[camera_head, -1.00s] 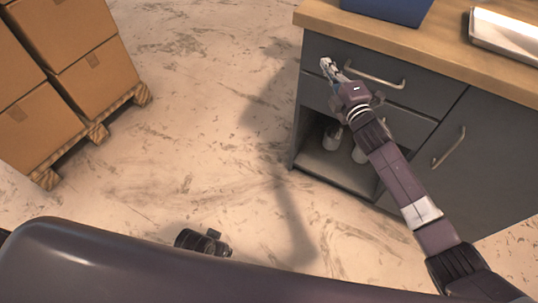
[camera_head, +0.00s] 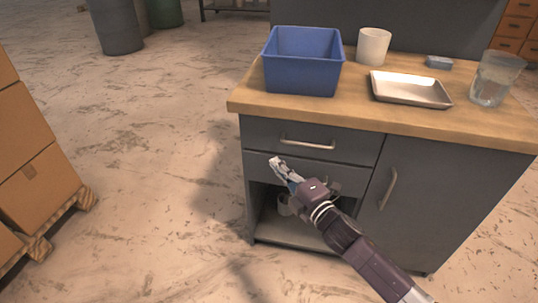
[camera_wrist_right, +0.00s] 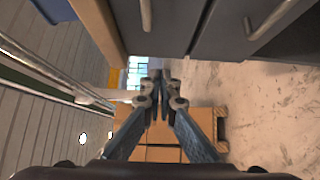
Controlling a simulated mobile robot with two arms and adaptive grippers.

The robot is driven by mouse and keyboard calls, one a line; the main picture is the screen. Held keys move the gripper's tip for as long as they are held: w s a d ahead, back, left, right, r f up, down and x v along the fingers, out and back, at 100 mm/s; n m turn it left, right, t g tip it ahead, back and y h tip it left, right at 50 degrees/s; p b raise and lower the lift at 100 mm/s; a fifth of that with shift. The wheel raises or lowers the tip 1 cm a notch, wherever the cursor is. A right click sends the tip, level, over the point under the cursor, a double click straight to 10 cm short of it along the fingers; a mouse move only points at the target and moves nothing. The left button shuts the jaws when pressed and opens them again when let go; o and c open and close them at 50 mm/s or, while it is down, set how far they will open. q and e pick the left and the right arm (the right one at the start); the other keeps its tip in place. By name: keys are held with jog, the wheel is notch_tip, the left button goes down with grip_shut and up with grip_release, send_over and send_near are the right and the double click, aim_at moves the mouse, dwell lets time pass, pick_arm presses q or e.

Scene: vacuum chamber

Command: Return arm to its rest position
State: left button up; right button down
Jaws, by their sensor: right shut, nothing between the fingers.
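My right arm reaches in from the lower right in the head view. Its gripper (camera_head: 277,164) is shut and empty, in front of the grey cabinet (camera_head: 300,163), near its drawers and above the open lower compartment. In the right wrist view the two fingers of the right gripper (camera_wrist_right: 160,80) meet with nothing between them. My left gripper is not in view.
A blue bin (camera_head: 302,78), white cup (camera_head: 373,46), metal tray (camera_head: 411,90), glass beaker (camera_head: 496,80) and small blue item (camera_head: 439,62) stand on the wooden top. Boxes (camera_head: 40,185) sit on a pallet at left. Floor between is clear.

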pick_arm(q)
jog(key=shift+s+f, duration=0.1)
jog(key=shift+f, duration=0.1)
pick_arm(e)
jog(key=shift+v, duration=1)
